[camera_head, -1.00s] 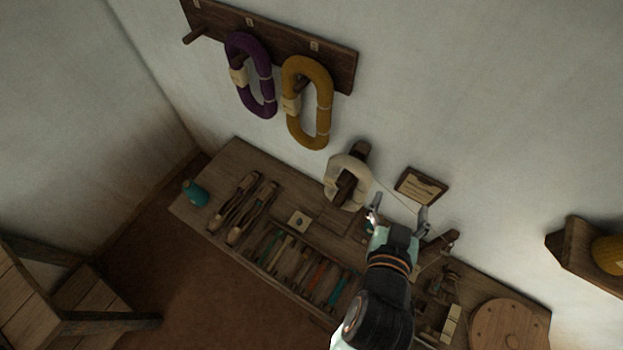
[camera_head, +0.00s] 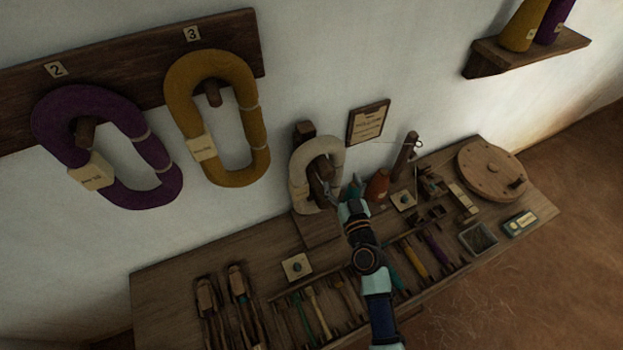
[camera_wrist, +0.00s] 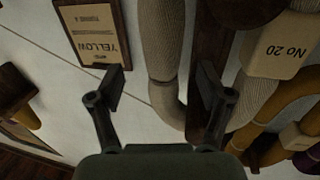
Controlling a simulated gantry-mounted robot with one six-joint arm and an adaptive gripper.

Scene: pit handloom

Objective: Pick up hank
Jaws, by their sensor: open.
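A cream hank (camera_head: 301,178) hangs looped on a dark wooden holder at the back of the bench. A purple hank (camera_head: 60,115) and a mustard-yellow hank (camera_head: 183,96) hang on pegs of a wall rail. My gripper (camera_head: 342,187) is open and empty at the lower right side of the cream hank. In the wrist view my gripper (camera_wrist: 160,76) has its fingers spread, with one strand of the cream hank (camera_wrist: 162,38) showing between them, farther from the camera. I cannot tell whether they touch. A tag reading "No 20" (camera_wrist: 279,47) shows at right.
A framed card (camera_head: 367,122) reading "YELLOW" in the wrist view hangs beside the holder. An upright wooden post (camera_head: 404,157), an orange-brown cone (camera_head: 377,185) and a round wooden disc (camera_head: 491,168) stand to the right. Shuttles (camera_head: 225,305) and several tools lie on the bench.

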